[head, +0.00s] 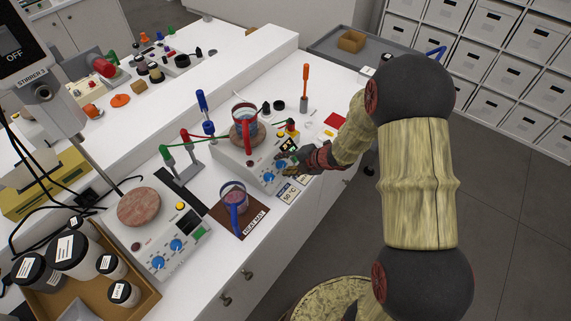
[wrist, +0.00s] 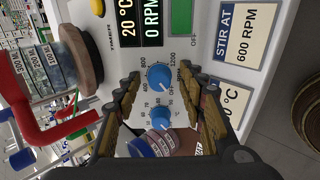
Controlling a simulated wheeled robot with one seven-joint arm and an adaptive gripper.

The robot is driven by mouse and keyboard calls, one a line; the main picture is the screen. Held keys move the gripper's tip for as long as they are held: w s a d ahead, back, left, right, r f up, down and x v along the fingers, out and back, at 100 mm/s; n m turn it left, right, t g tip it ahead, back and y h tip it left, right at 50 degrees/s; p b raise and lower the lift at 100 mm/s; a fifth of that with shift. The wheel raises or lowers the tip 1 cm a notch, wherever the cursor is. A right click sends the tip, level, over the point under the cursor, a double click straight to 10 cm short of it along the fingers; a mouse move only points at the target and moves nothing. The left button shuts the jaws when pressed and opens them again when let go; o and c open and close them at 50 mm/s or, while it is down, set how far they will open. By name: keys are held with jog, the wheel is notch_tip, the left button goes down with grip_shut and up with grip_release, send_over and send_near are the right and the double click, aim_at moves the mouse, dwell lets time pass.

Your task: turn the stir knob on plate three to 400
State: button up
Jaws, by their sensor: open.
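A white hotplate stirrer (head: 232,153) carries a beaker on its round top. Its blue stir knob (wrist: 159,76), with an RPM scale around it, shows in the wrist view; its pointer appears to be near OFF. The display (wrist: 152,22) beside it reads 0 RPM and 20 °C. A second blue knob (wrist: 160,117), with a temperature scale, sits just below it. My gripper (wrist: 159,75) is open, one finger on each side of the stir knob, apparently not touching it. In the head view my gripper (head: 288,172) is at the front panel. I cannot read the plate's number.
A card (wrist: 245,35) reads "STIR AT 600 RPM". A beaker (head: 235,197) stands on a brown mat in front of the hotplate. Another hotplate (head: 139,207) is at left, near a tray of jars (head: 72,255). Clamp stands (head: 168,162) rise behind the plate.

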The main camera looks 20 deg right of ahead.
jog(key=shift+c, duration=0.5)
grip_shut()
jog(key=shift+p, duration=0.3)
jog(key=m+p, duration=0.2)
jog(key=m, duration=0.1)
jog(key=shift+r, duration=0.15)
jog(key=m+p, duration=0.4)
jog(key=shift+s+m, duration=0.1)
jog(key=shift+m, duration=0.2)
jog(key=m+p, duration=0.4)
jog(key=m, duration=0.1)
jog(key=shift+f+m+p, duration=0.2)
jog(key=shift+m+p, duration=0.75)
jog(key=shift+m, duration=0.95)
